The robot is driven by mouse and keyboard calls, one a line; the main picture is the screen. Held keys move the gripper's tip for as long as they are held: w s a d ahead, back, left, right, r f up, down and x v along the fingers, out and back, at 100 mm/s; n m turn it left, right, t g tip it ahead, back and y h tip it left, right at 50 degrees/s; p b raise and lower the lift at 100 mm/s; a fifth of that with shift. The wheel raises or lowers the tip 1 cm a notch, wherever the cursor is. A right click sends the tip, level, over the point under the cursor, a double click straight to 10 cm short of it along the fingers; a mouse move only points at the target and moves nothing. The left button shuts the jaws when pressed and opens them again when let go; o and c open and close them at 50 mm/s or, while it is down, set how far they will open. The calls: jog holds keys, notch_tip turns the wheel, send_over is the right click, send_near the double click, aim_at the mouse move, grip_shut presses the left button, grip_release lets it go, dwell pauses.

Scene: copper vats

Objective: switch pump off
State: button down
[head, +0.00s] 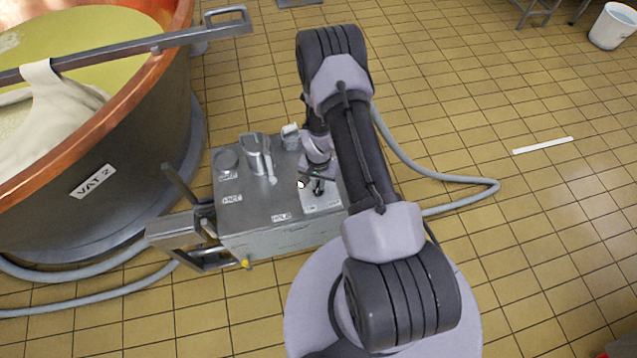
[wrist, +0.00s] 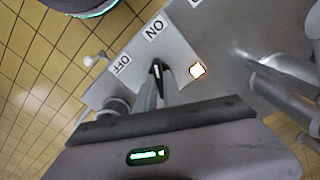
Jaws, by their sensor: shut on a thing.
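The pump switch is on a pale plate (head: 322,202) on top of the grey metal box, with an ON label (wrist: 155,27) and an OFF label (wrist: 120,65) in the wrist view. My gripper (wrist: 156,84) is shut on the small dark switch lever (wrist: 157,68). The fingers hide most of the lever, so I cannot tell exactly which label it points to. A small lamp (wrist: 197,71) beside the plate glows bright; it also shows in the head view (head: 300,184). In the head view my gripper (head: 318,181) reaches down over the plate.
The metal box top (head: 252,205) carries a scoop (head: 257,155) and a small white item (head: 290,136). A copper vat (head: 130,110) labelled VAT 2 stands at left. A grey hose (head: 440,177) runs across the tiles at right. The floor beyond is mostly clear.

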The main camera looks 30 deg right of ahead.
aim_at(318, 185)
jog(key=n+b, duration=0.1)
jog(key=n, duration=0.4)
jog(key=shift+n, duration=0.4)
jog(key=n, duration=0.5)
jog(key=shift+n, duration=0.6)
jog(key=c, duration=1.5)
grip_release()
notch_tip(318, 185, up, 17)
jog(key=p, duration=0.6)
jog(key=shift+r, duration=0.2)
